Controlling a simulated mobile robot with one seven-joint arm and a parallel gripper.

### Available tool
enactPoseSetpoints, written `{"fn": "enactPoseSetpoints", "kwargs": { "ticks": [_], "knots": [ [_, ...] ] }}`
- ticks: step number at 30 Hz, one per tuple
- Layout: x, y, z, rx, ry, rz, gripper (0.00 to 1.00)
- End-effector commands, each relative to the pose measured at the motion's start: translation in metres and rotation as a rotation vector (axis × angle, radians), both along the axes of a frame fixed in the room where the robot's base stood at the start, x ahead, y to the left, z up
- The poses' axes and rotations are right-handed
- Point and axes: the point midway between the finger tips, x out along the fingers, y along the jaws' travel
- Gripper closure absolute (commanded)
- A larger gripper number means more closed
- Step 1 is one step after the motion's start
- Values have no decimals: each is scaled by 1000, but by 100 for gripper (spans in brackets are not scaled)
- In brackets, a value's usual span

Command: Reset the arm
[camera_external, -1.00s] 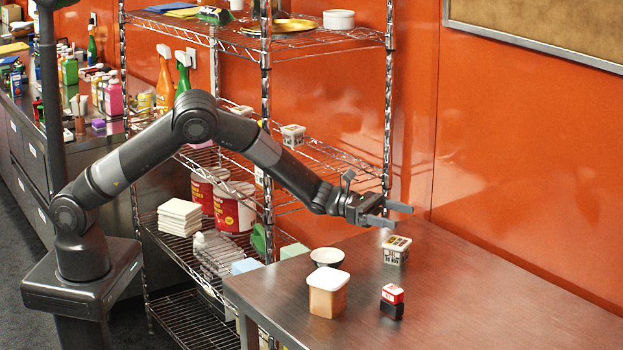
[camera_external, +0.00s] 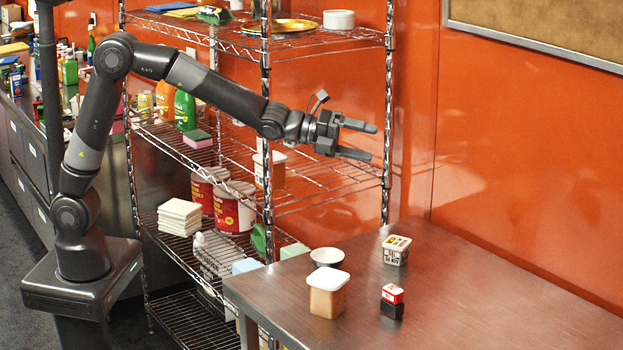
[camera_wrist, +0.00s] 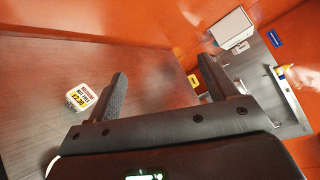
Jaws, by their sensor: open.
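My gripper (camera_external: 366,140) is open and empty, held in the air in front of the wire shelf and above the table's back left part. In the wrist view its two fingers (camera_wrist: 165,85) are spread wide with nothing between them. My arm is bent with its elbow high at the left. A small labelled tub (camera_external: 396,250) stands on the table below the gripper; it also shows in the wrist view (camera_wrist: 80,97), left of the fingers.
The metal table (camera_external: 480,290) bears a white-lidded container (camera_external: 327,295), a small bowl (camera_external: 327,257) and a red-and-black box (camera_external: 392,301). The wire shelf (camera_external: 330,45) stands close behind my forearm. The table's right part is clear. An orange wall (camera_external: 530,150) is behind.

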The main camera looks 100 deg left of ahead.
Motion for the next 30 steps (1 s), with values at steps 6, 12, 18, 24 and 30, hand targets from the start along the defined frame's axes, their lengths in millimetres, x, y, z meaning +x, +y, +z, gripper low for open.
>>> {"fn": "enactPoseSetpoints", "kwargs": {
  "ticks": [6, 12, 18, 24, 30],
  "knots": [
    [-73, -19, 31, -336, 128, 161, 22],
    [-152, -24, 31, -670, 242, 360, 22],
    [-238, -33, 17, -1000, 343, 579, 22],
    [-329, -47, -9, -1318, 439, 826, 22],
    [-414, -64, -41, -1579, 519, 1080, 22]
  ]
}}
